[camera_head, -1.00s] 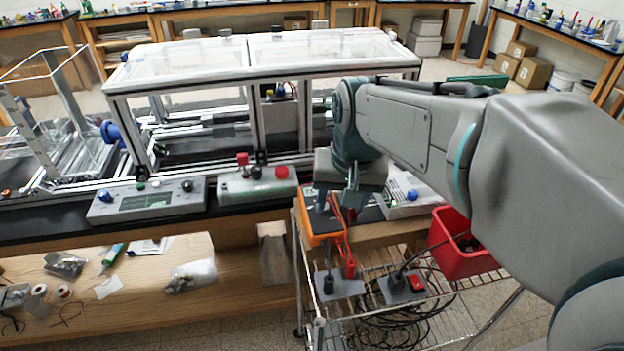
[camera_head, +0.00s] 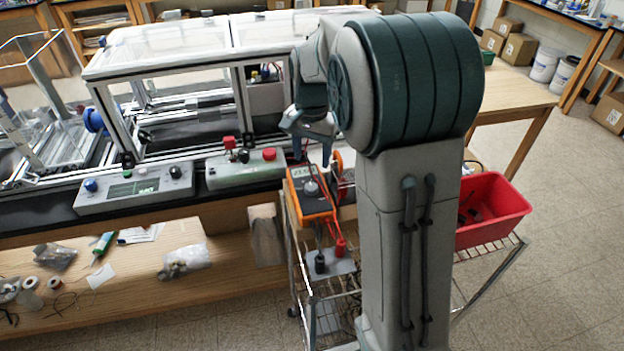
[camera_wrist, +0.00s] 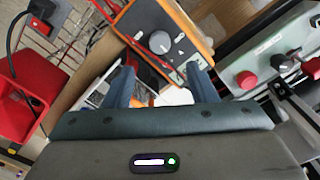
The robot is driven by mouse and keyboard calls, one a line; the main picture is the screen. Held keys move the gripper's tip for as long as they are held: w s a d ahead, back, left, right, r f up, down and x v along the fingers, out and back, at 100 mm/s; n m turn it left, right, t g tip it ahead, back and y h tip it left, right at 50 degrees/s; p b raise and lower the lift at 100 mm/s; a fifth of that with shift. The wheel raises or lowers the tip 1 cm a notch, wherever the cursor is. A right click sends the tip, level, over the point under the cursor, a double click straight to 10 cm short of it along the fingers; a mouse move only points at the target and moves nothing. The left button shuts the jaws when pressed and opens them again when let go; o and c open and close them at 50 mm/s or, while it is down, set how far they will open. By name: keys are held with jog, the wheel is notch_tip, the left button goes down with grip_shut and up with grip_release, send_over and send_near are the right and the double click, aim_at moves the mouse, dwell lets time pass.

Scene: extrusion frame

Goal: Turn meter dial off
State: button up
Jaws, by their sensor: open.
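In the wrist view the dial (camera_wrist: 159,42) shows unobstructed, just beyond and between my fingertips. My gripper (camera_head: 312,158) is open and empty, with its blue fingers pointing down behind the dial in the head view. In the wrist view my gripper (camera_wrist: 160,72) has its fingers spread apart, not touching the dial.
Red and black leads run from the meter to plugs on a grey block (camera_head: 330,264). A red bin (camera_head: 490,210) stands on the cart at right. Control boxes with a red button (camera_head: 269,154) and a blue knob (camera_head: 90,185) line the bench edge at left.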

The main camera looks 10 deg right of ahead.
aim_at(312, 185)
notch_tip(312, 185, down, 9)
jog(key=shift+p, duration=0.55)
jog(key=c, duration=1)
